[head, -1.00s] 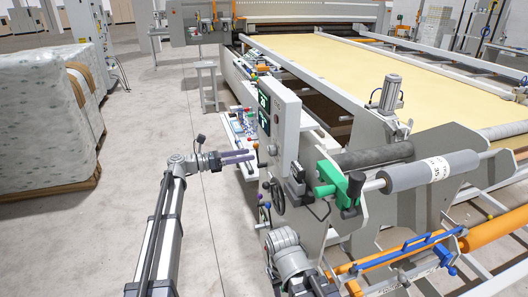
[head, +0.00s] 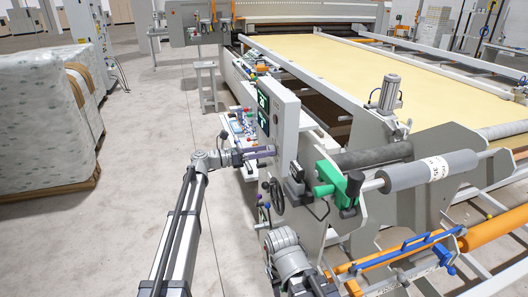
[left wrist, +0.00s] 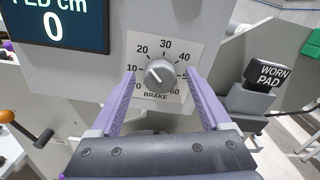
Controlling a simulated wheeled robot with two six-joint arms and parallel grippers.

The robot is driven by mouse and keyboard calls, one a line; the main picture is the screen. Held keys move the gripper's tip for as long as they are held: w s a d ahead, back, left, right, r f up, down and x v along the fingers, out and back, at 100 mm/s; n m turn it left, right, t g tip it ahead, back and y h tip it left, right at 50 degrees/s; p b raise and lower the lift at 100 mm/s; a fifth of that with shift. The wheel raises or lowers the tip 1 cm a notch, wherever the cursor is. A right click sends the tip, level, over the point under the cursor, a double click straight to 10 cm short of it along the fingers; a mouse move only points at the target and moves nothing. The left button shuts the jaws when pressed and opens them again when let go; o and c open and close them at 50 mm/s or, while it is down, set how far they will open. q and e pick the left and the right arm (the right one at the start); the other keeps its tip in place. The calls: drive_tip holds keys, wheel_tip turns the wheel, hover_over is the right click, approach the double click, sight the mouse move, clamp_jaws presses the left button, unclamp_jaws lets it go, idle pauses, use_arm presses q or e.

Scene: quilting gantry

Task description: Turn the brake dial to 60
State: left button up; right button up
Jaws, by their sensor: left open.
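The brake dial (left wrist: 159,74) is a round grey knob on a white plate marked 0 to 60, labelled BRAKE, in the left wrist view. I cannot tell its pointer reading for certain; 60 (left wrist: 174,91) is at the lower right of the scale. My left gripper (left wrist: 160,76) is open, its purple fingers on either side of the knob with visible gaps. In the head view my left gripper (head: 262,152) reaches the front of the grey control panel (head: 284,123), and the dial is hard to make out there.
A dark display (left wrist: 54,24) reading 0 is left of the dial. A holder labelled WORN PAD (left wrist: 268,75) stands to the right. A black handwheel (head: 277,196) and green clamp (head: 340,188) are below and right of the panel.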

use_arm(q)
drive_tip(key=shift+c, duration=0.4)
clamp_jaws()
idle(0.4)
